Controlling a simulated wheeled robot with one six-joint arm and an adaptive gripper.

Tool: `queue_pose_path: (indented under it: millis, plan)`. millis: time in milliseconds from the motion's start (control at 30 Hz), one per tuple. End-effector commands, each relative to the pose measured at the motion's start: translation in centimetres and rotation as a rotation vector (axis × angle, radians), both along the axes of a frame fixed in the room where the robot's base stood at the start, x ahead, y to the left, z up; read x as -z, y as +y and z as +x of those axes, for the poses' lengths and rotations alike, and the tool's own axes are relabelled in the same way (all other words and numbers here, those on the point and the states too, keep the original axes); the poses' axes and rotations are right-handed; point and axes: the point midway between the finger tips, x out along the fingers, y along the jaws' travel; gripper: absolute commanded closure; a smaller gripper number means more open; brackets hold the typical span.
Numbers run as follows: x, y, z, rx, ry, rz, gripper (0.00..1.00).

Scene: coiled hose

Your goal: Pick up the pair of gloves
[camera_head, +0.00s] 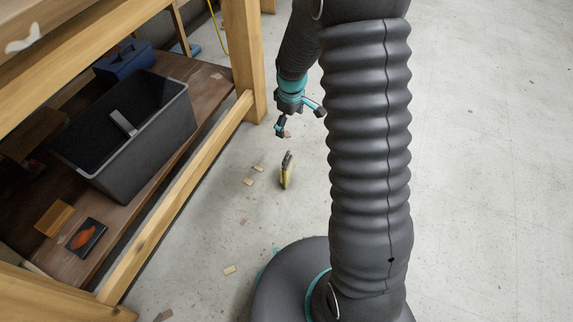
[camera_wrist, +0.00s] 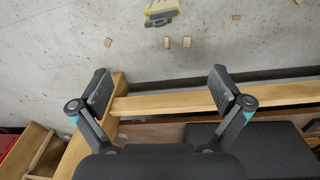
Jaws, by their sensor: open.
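A small yellow and dark grey item (camera_head: 286,170) lies on the concrete floor beside the workbench; it may be the pair of gloves, but it is too small to be sure. It also shows in the wrist view (camera_wrist: 161,12), cut by the top edge. My gripper (camera_head: 299,119) is open and empty, above the floor near the bench leg and apart from the item. In the wrist view my gripper (camera_wrist: 161,86) has its two fingers wide apart, with bench wood and floor behind them.
The wooden workbench (camera_head: 246,60) stands at left, with a low rail (camera_head: 185,195) along its side. Its lower shelf holds a black bin (camera_head: 150,135), a blue box (camera_head: 122,62) and a dark box with an orange mark (camera_head: 86,238). Small wood scraps (camera_head: 248,181) dot the floor. The right floor is clear.

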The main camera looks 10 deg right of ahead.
Motion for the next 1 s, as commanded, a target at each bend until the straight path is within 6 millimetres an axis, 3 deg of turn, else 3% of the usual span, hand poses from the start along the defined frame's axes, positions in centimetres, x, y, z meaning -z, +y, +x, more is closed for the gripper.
queue_pose_path:
  millis: [100, 300, 567, 800, 1000]
  plan:
    - [3.8, 0.0, 1.0, -0.067, 0.042, -0.005, 0.0]
    - [8.4, 0.0, 1.7, -0.15, 0.08, -0.007, 0.0]
    - [11.5, 0.0, 1.8, -0.181, 0.094, -0.008, 0.0]
    - [15.8, 0.0, 1.8, -0.18, 0.094, -0.007, 0.0]
    - [18.3, 0.0, 1.8, -0.179, 0.093, -0.008, 0.0]
